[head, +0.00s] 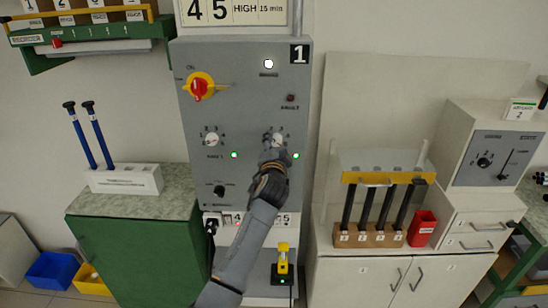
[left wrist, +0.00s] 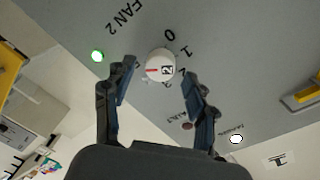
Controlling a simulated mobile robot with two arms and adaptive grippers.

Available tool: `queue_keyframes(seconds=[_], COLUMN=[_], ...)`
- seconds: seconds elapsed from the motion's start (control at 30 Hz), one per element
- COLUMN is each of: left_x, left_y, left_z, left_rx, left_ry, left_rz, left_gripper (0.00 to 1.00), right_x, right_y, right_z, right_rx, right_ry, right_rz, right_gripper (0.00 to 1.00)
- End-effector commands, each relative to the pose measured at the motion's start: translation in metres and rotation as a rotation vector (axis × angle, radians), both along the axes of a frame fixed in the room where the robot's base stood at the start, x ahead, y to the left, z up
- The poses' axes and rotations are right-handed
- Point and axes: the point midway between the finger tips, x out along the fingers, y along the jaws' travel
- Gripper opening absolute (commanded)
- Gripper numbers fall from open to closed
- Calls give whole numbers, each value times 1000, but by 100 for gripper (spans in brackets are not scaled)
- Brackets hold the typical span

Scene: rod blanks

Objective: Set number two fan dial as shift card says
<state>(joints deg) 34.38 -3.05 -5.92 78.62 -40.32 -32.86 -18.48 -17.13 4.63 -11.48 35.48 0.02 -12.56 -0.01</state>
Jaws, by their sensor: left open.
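Which number the red line points at I cannot tell. In the head view the dial (head: 278,138) is partly behind my left gripper (head: 274,153). That gripper, also in the left wrist view (left wrist: 160,75), is open, its fingers either side of the dial in the picture; contact is unclear. A card (head: 235,11) reading "HIGH 15 min" is cut off at the top. My right gripper is out of view.
The fan 1 dial (head: 211,139) is left of fan 2. A red and yellow switch (head: 200,86) and a black knob (head: 219,191) share the panel. A green lamp (left wrist: 97,56) is lit near fan 2. A rod rack (head: 368,238) stands right.

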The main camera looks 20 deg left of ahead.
Motion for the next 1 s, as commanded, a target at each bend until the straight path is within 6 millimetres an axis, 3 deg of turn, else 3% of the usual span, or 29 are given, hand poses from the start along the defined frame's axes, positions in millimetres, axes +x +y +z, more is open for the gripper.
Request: queue_keyframes(seconds=[0.5, 0.7, 1.0], left_x=[-88, -100, -100], left_y=[-21, -23, -23], left_z=[3, 4, 4], left_rx=[-1, -1, 0], left_ry=[1, 1, 1], left_rz=[0, 0, 2], left_gripper=[57, 57, 57], right_x=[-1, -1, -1], right_y=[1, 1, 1], right_z=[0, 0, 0], right_rx=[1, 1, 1], right_ry=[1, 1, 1], right_rz=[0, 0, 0], right_gripper=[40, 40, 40])
